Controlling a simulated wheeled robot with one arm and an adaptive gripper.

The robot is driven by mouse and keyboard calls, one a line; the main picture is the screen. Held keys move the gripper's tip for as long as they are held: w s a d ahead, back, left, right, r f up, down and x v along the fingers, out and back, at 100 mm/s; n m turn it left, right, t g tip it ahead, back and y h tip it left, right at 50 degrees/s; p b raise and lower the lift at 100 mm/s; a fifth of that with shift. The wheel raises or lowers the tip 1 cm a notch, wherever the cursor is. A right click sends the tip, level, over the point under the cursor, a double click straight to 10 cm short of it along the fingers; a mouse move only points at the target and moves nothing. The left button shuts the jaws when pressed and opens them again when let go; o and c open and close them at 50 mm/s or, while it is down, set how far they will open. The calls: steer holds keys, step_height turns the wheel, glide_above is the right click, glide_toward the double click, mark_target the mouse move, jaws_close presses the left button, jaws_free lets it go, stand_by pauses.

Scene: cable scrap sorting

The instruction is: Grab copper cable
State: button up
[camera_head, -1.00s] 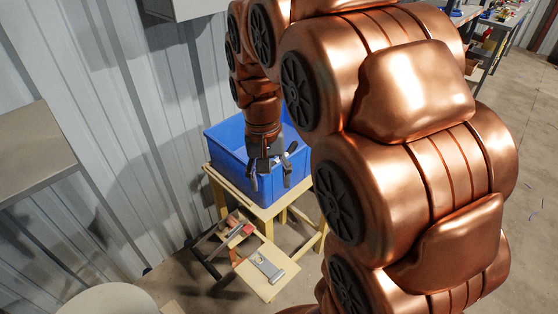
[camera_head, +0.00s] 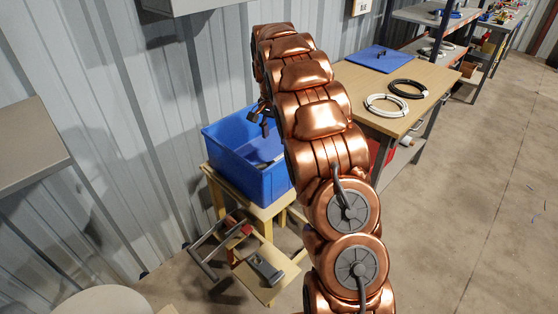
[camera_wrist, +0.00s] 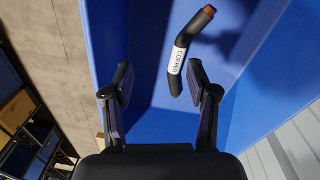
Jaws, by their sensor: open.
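The copper cable (camera_wrist: 192,50) shows in the wrist view as a short, bent black piece. It has an orange-brown end and a white label reading COPPER. It appears within the blue bin (camera_head: 215,150), whose walls (camera_wrist: 120,30) fill much of the wrist view. My gripper (camera_wrist: 160,85) is open and empty, its two dark fingers apart. The cable lies beyond the fingers, nearer the right finger, and no contact is visible. In the head view my gripper (camera_head: 262,112) is above the bin, partly hidden by my arm. I cannot make out the cable there.
The bin stands on a wooden stand (camera_head: 212,195) near the corrugated wall. A wooden table (camera_head: 400,105) at right holds a white cable coil (camera_head: 385,106), a black coil (camera_head: 408,88) and a blue board (camera_head: 380,59). A low step with a grey tool (camera_head: 265,270) is below.

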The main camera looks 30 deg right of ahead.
mark_target(281, 156)
steer(key=w+d+f, duration=0.2)
steer(key=w+d+f+m, duration=0.1)
steer(key=d+f, duration=0.1)
steer(key=f, duration=0.1)
steer(key=w+d+f+m+b, duration=0.1)
steer(key=w+d+f, duration=0.1)
steer(key=shift+w+f, duration=0.3)
steer(key=shift+f, duration=0.1)
steer(key=shift+f+p, duration=1.55)
steer(key=shift+f, duration=2.3)
jaws_close()
